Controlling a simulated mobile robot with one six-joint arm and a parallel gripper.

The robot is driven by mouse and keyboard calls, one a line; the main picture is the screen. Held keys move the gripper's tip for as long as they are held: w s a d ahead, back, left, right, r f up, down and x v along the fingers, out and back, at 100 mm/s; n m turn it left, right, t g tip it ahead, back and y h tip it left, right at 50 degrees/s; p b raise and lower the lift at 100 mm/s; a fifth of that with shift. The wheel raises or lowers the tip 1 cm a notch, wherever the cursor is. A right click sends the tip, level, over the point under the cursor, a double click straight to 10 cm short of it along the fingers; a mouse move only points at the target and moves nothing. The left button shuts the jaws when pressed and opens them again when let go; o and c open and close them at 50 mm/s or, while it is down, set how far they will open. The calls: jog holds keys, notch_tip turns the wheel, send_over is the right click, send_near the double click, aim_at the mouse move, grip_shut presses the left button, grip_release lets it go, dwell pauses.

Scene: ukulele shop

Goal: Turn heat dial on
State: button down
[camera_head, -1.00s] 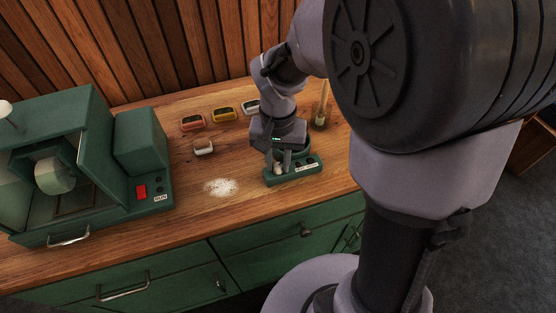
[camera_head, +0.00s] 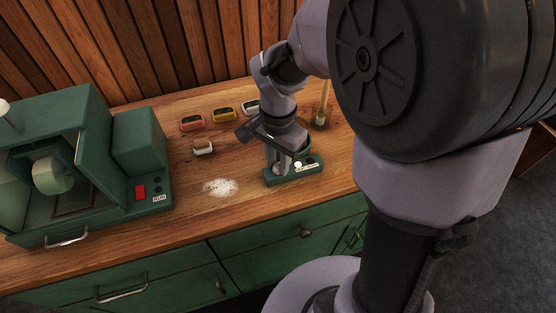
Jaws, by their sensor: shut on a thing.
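A small green unit (camera_head: 293,177) with a pale label (camera_head: 309,167) stands near the counter's front edge. My gripper (camera_head: 285,168) points down at the left part of its top, shut on what appears to be the heat dial. The fingers largely hide the dial, so I cannot read its setting. A small dark round part (camera_head: 311,160) shows on the unit's right side.
A green machine (camera_head: 60,170) with a red switch (camera_head: 140,191) stands at left. White powder (camera_head: 220,187) lies on the wooden counter (camera_head: 200,218). Small coloured containers (camera_head: 223,114), a white one (camera_head: 203,147) and a brush-like tool (camera_head: 322,108) are behind.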

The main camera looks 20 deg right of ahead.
aim_at(278, 165)
dwell(0.3)
jog(key=c, duration=1.2)
grip_release()
notch_tip(278, 165, up, 18)
jog(key=p, duration=0.7)
jog(key=shift+f+p, duration=0.25)
jog(key=shift+p, duration=0.15)
